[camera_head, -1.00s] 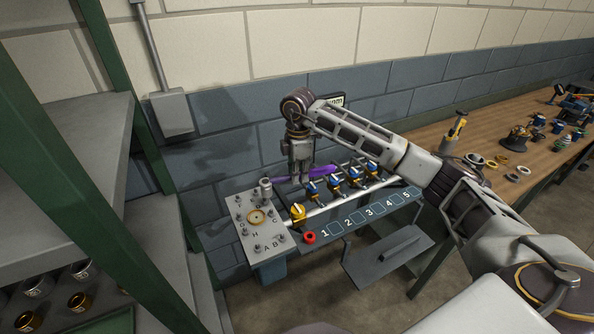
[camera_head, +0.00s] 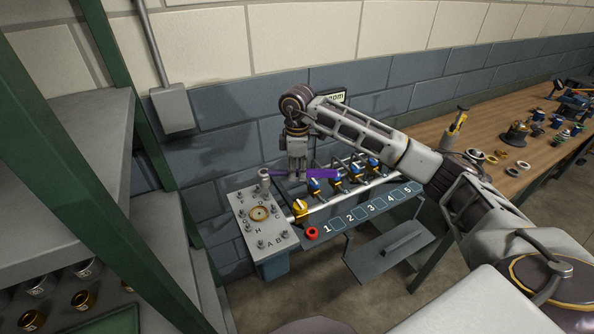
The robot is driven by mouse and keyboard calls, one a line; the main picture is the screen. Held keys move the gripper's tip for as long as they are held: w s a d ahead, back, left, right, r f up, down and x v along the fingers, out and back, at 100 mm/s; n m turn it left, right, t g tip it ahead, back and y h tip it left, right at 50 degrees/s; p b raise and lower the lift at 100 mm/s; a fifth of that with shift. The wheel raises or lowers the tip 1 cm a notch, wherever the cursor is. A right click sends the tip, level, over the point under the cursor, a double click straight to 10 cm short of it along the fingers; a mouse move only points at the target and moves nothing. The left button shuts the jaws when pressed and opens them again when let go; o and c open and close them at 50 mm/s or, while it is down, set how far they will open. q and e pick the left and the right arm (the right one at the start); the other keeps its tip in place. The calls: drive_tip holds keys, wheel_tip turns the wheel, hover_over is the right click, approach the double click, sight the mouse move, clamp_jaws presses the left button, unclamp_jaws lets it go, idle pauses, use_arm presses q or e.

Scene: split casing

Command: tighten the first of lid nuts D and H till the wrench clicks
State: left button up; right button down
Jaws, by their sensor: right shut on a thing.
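The wrench (camera_head: 323,173) has a purple handle, lying nearly level across the picture. My right gripper (camera_head: 298,179) is shut on it, with fingers pointing down. A grey upright socket (camera_head: 264,182) stands at the handle's left end, over the far edge of the lid near the letter D. It hides what is under it. The grey lid (camera_head: 270,246) carries several small nuts and letters around a round port (camera_head: 259,213) with a tan rim. My left gripper is out of view.
A rack with blue-topped valves (camera_head: 355,170) and numbered squares 1 to 5 stands right of the lid, close under the handle. A yellow knob (camera_head: 300,208) and red button (camera_head: 312,233) sit beside the lid. A small display (camera_head: 333,97) is partly behind my arm.

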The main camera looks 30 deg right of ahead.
drive_tip(key=shift+w, duration=0.15)
idle(0.4)
drive_tip(key=shift+w+d+f+n+b, duration=0.2)
drive_tip(key=shift+w+f+n+b, duration=0.3)
drive_tip(key=shift+w+n, duration=0.35)
drive_tip(key=shift+w+d+f+n+b, duration=0.15)
drive_tip(key=shift+w+f+n+b, duration=0.5)
drive_tip(key=shift+n, duration=0.45)
drive_tip(key=shift+w+d+f+n+b, duration=0.2)
drive_tip(key=shift+w+f+n+b, duration=0.2)
drive_tip(key=shift+w+n, duration=0.5)
drive_tip(key=shift+s+f+b, duration=0.1)
drive_tip(key=shift+f+b, duration=0.55)
drive_tip(key=shift+f, duration=0.9)
idle(0.5)
drive_tip(key=shift+s+a+m+p, duration=0.2)
drive_tip(key=shift+s+m+p, duration=0.45)
drive_tip(key=shift+s+m, duration=0.45)
drive_tip(key=shift+s+a+m+p, duration=0.15)
drive_tip(key=shift+s+m+p, duration=0.5)
drive_tip(key=shift+s+m, duration=0.4)
drive_tip(key=shift+w, duration=0.2)
